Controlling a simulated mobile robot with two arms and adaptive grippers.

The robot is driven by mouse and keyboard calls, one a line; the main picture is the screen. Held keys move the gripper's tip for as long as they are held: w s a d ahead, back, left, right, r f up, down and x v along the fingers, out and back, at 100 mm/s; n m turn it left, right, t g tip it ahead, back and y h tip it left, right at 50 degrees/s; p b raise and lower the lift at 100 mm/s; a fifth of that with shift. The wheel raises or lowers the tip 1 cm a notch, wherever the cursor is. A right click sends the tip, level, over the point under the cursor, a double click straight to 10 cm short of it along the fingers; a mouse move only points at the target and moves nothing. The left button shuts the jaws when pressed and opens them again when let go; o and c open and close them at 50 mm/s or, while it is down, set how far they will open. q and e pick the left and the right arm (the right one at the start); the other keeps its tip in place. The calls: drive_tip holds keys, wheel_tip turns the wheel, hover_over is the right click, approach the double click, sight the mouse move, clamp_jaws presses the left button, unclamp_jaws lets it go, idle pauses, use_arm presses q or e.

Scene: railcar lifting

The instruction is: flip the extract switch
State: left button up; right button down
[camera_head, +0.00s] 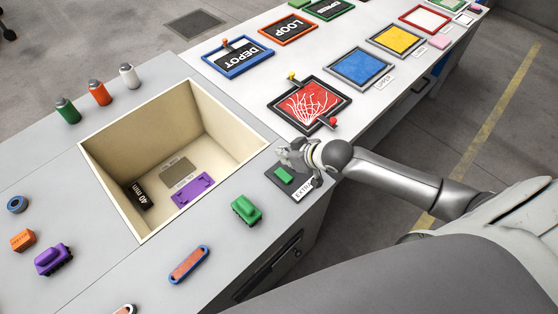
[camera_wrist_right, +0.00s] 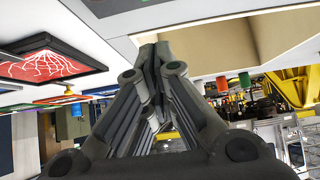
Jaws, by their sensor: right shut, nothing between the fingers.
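The extract switch (camera_head: 285,174) is a dark plate with a green piece on it, set on the grey bench top right of the square bin. Its label (camera_head: 304,190) is partly covered by my arm and reads "EXTRA". My right gripper (camera_head: 282,151) is shut and empty, just beyond the switch plate, near the bin's right corner. I cannot tell whether it touches the plate. In the right wrist view the shut fingers (camera_wrist_right: 155,62) point toward the bin, and a dark plate with a bit of green (camera_wrist_right: 112,6) shows at the top edge. My left gripper is not in view.
The open bin (camera_head: 258,152) holds a purple piece (camera_head: 193,189) and a black "40 mm" block (camera_head: 138,194). A red-patterned panel with a red-knobbed lever (camera_head: 332,121) lies just beyond my gripper. A green piece (camera_head: 246,209) stands left of the switch.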

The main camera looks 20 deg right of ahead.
drive_tip(key=p, duration=0.1)
hover_over(279, 169)
wheel_tip(279, 169, down, 5)
drive_tip(key=shift+f, duration=0.8)
